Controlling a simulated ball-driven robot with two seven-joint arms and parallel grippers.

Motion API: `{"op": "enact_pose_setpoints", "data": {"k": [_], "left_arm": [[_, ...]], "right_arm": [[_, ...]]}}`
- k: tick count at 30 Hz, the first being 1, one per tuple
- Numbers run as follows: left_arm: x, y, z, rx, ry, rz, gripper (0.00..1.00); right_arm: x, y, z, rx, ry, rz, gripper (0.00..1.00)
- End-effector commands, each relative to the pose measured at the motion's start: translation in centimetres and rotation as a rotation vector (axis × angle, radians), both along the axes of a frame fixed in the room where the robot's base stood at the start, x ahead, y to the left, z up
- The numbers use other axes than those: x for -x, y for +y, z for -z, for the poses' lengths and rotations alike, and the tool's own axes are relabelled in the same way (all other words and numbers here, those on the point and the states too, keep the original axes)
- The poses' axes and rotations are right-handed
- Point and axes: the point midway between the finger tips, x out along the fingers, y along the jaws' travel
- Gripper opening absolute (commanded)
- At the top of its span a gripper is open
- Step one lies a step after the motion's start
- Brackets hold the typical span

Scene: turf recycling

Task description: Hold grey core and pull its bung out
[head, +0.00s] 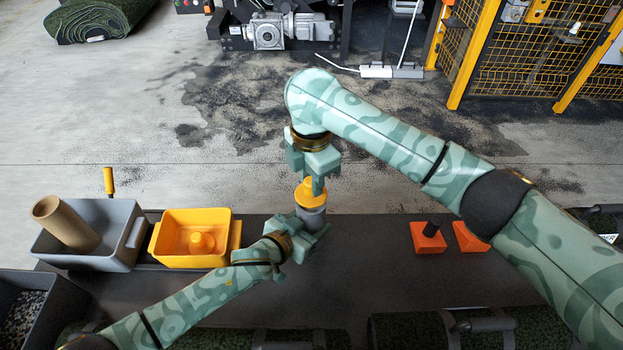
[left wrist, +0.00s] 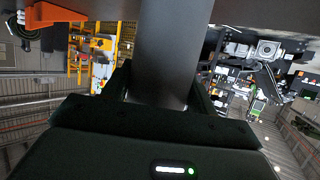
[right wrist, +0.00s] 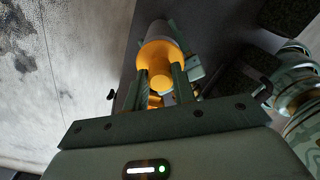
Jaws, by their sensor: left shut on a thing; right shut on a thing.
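The grey core (head: 318,216) stands upright on the dark bench, in the middle of the head view. The left gripper (head: 308,240) is shut on it low down from the front left; the core's grey side fills the middle of the left wrist view (left wrist: 172,50). The yellow bung (head: 310,192) sits at the top of the core. The right gripper (head: 317,180) points down from above and is shut on the bung. The right wrist view shows the bung (right wrist: 160,68) between the fingers, with the grey core beyond it. Whether the bung is seated is hidden.
A grey bin (head: 120,262) with a brown tube (head: 66,224) stands at the left. Orange blocks (head: 427,240) lie right of the core. The bench between is clear.

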Motion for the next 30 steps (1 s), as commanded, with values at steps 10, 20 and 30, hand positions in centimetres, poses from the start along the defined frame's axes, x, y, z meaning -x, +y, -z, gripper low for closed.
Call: {"op": "enact_pose_setpoints", "data": {"k": [10,20,30], "left_arm": [[0.0,0.0,0.1,-0.001,0.001,0.0,0.17],[0.0,0.0,0.1,-0.001,0.001,0.0,0.17],[0.0,0.0,0.0,-0.001,0.001,0.0,0.84]], "right_arm": [[-0.1,0.0,-0.9,0.0,-0.002,-0.002,0.0],[0.0,0.0,-4.0,0.0,0.0,0.0,0.0],[0.0,0.0,-4.0,0.001,0.001,0.0,0.0]]}}
